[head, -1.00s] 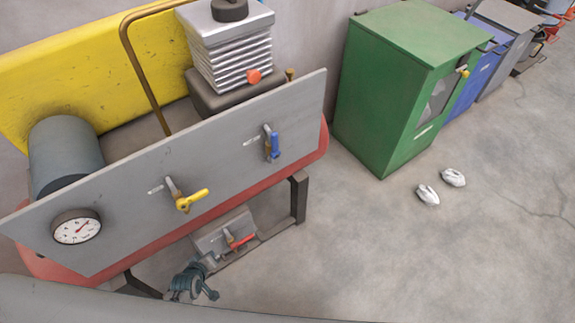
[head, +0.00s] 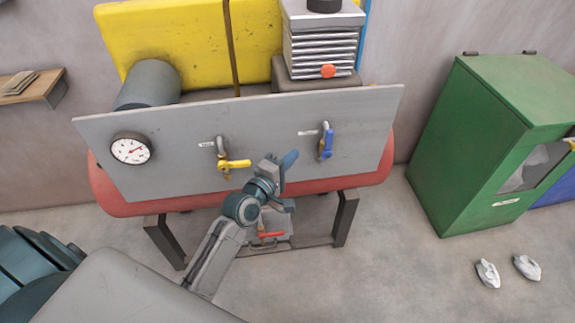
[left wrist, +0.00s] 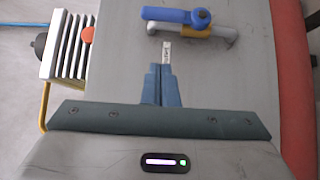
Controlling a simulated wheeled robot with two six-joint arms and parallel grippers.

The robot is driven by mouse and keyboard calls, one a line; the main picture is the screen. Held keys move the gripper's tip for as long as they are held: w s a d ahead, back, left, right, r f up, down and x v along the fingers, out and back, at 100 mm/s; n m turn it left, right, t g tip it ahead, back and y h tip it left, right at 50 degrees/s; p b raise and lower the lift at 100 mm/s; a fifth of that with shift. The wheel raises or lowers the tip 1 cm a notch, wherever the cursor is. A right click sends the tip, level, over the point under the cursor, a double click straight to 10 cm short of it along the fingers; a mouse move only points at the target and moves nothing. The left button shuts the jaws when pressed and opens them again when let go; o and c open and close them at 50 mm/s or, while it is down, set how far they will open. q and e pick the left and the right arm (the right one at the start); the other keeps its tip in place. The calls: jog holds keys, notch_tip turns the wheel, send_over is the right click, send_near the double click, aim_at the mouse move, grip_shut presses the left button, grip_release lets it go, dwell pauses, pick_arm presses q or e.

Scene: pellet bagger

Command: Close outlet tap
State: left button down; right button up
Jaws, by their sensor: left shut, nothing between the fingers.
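A grey panel (head: 265,165) carries a tap with a yellow handle (head: 235,164) lying sideways, and a tap with a blue handle (head: 326,144) hanging down. A tap with a red handle (head: 270,234) sits lower, under the tank, partly hidden by my arm. The labels are too small to read, so I cannot tell which tap is the outlet. My left gripper (head: 290,159) is shut and empty, in front of the panel between the yellow and blue handles. In the left wrist view its fingers (left wrist: 161,84) point toward the blue handle (left wrist: 183,17), apart from it. My right gripper is out of view.
A round gauge (head: 131,149) is on the panel's left. The red tank (head: 370,176) stands on dark legs behind the panel. A green bin (head: 490,145) stands at the right, with two white lumps (head: 487,273) on the floor. The floor between is clear.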

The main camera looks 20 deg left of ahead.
aim_at(325, 136)
pick_arm(q)
jog(key=shift+w+d, duration=0.75)
jog(key=shift+w, duration=0.5)
jog(key=shift+w+d, duration=0.7)
jog(key=shift+w, duration=0.5)
jog(key=shift+w+d, duration=0.75)
jog(key=shift+w, duration=0.5)
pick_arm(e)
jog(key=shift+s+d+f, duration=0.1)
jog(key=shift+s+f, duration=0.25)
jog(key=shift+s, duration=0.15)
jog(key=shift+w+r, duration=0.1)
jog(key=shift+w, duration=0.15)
pick_arm(q)
jog(key=shift+p, duration=0.4)
